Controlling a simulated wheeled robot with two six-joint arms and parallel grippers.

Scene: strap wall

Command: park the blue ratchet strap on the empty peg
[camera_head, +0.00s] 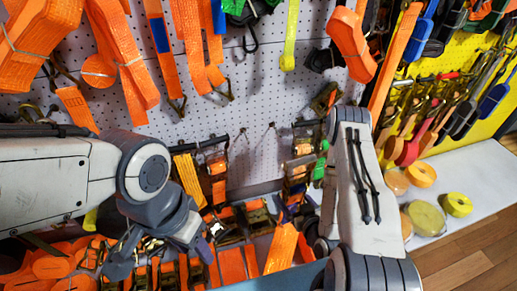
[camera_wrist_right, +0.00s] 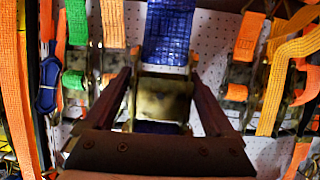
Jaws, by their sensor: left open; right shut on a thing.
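The blue ratchet strap shows in the right wrist view as blue webbing (camera_wrist_right: 168,35) hanging above a worn metal ratchet buckle (camera_wrist_right: 165,98). My right gripper (camera_wrist_right: 162,82) has one finger on each side of the buckle and is shut on it. In the head view my right arm hides that gripper, and I cannot make out the blue strap there. My left gripper (camera_head: 158,250) is open and empty at the lower left, in front of the lower straps. A small bare peg (camera_head: 271,125) sticks out of the white pegboard near the middle; its tip looks thin.
Orange straps (camera_head: 120,55) hang along the top of the pegboard (camera_head: 255,160). Orange ratchet straps (camera_head: 215,170) flank the bare middle patch. More orange straps (camera_head: 232,265) crowd the bottom. A white counter (camera_head: 470,180) with tape rolls (camera_head: 425,217) stands at right.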

